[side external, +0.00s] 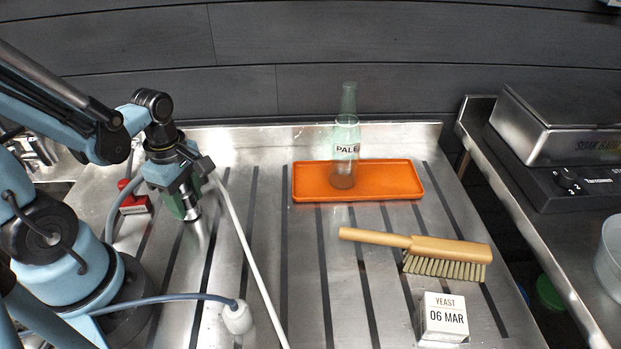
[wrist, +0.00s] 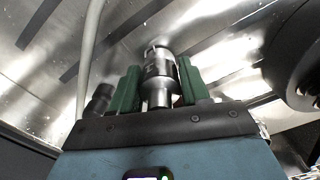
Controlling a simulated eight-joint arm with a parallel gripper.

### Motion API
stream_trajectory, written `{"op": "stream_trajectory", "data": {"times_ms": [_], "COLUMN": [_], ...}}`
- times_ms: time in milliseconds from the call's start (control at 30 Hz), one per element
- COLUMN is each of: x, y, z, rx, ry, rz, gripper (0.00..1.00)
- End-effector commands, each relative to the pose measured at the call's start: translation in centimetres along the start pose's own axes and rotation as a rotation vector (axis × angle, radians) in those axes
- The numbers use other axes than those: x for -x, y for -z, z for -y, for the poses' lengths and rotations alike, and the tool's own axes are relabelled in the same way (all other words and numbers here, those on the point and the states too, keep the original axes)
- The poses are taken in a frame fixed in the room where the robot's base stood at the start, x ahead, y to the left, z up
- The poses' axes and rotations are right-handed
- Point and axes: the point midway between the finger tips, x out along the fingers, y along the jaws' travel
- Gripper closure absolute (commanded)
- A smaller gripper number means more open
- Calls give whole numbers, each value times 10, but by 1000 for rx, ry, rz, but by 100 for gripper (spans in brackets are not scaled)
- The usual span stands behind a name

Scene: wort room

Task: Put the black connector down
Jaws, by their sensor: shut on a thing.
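The black connector (wrist: 160,64) is a short dark and silver metal cylinder, seen between the green fingers of my gripper (wrist: 160,86) in the wrist view. In the side view my gripper (side external: 184,204) is at the left of the grooved steel draining board (side external: 270,240), pointing down. The silver end of the connector (side external: 193,213) shows below the green fingers, close over the board. I cannot tell whether it touches the steel. The fingers are shut on the connector and partly hide it.
A pale hose (side external: 245,245) runs close to the right of my gripper. A red block (side external: 135,204) is to the left. An orange tray (side external: 393,180) carries a green bottle (side external: 345,150). A brush (side external: 430,250) and a yeast box (side external: 443,318) are to the right.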

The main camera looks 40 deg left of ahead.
Motion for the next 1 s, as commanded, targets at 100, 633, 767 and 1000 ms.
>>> {"op": "stream_trajectory", "data": {"times_ms": [100, 633, 767, 1000], "x": [-2, -5, -5, -3], "y": [0, 0, 0, 0], "z": [0, 0, 0, 0], "rx": [0, 0, 0, 0], "ry": [0, 0, 0, 0], "rz": [0, 0, 0, 0], "gripper": [90, 29, 29, 29]}}
